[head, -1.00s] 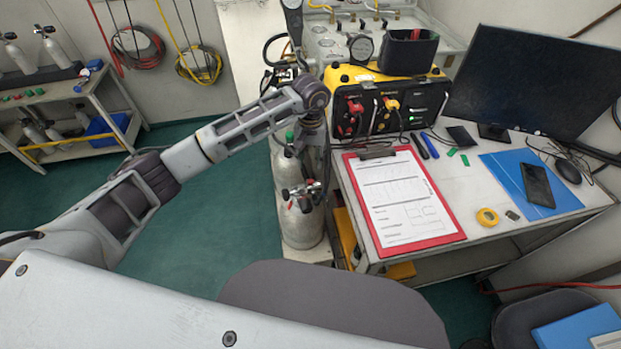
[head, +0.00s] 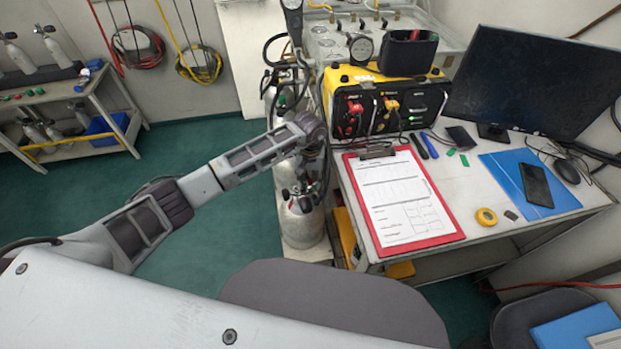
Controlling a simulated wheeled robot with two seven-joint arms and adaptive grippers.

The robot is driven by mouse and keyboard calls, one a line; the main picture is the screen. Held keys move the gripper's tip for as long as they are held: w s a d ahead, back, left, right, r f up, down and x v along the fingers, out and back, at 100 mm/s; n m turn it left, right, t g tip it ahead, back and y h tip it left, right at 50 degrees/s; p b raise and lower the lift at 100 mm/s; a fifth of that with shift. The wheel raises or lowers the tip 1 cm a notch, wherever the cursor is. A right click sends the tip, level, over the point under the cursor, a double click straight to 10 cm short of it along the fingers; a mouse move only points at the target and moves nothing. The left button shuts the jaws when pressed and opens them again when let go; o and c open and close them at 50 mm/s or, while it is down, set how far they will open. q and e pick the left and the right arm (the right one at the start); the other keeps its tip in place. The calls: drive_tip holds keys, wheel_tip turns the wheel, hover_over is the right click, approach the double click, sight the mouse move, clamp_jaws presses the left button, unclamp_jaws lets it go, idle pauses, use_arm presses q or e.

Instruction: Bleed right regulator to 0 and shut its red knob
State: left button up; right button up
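My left arm reaches in from the left, its wrist above the grey gas cylinders beside the table. My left gripper (head: 314,183) points down by the valve fitting of the front cylinder (head: 302,222); its fingers are small and dark, so I cannot tell whether they are open or touch the fitting. The dark valve fitting with red parts (head: 297,195) is partly hidden. I cannot make out the right regulator's reading. My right gripper is out of view.
A red clipboard (head: 448,236) with paper lies on the table in front of the box. A monitor (head: 535,80), blue folder (head: 497,170), phone (head: 536,185) and yellow tape roll (head: 486,217) are at the right. Hoses hang around the cylinders. Green floor is clear at the left.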

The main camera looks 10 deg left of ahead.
use_arm(q)
clamp_jaws()
idle(0.3)
drive_tip(key=shift+w, duration=0.1)
